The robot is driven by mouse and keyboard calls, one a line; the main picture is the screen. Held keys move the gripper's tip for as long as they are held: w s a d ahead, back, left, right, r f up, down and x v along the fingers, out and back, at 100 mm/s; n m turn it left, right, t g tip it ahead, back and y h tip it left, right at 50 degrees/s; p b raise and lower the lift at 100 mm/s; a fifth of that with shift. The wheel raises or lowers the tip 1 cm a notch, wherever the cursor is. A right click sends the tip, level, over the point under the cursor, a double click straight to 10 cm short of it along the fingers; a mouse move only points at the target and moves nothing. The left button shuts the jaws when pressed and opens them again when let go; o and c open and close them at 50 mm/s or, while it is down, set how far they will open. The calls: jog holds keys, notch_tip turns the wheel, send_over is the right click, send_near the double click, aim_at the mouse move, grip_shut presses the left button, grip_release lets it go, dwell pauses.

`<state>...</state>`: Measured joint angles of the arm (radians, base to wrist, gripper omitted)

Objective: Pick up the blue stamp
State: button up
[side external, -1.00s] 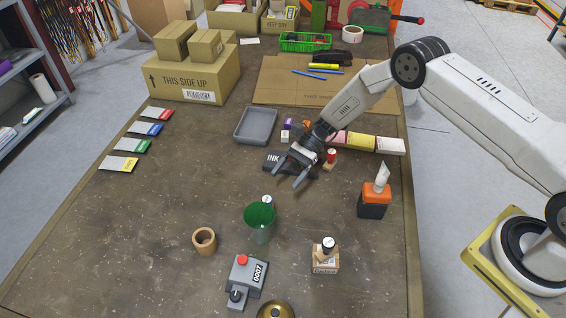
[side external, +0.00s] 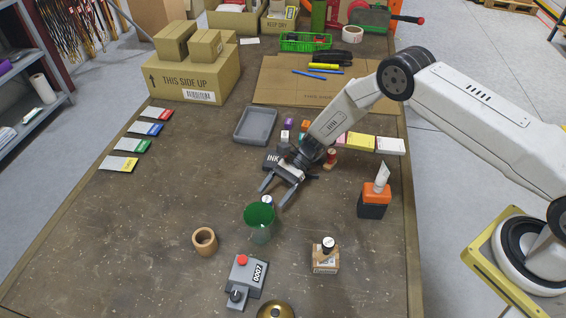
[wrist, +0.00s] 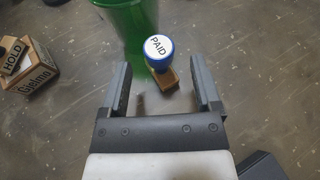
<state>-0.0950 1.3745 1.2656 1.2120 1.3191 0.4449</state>
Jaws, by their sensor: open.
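The blue stamp (wrist: 160,48) has a round blue knob with a white top reading PAID and a wooden base. In the wrist view it stands ahead of my open gripper (wrist: 160,85), roughly between the two fingertips, with nothing held. In the side view the blue stamp (side external: 267,201) is small and partly hidden by the green cup in front of it. My gripper (side external: 273,196) is above and close to it there; contact cannot be told.
The green cup (side external: 259,220) stands right beside the stamp, also seen in the wrist view (wrist: 128,22). A black ink pad (side external: 271,159) lies behind my gripper.

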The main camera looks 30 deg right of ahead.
jog(key=shift+x, duration=1.05)
jog(key=shift+c, duration=0.2)
grip_shut()
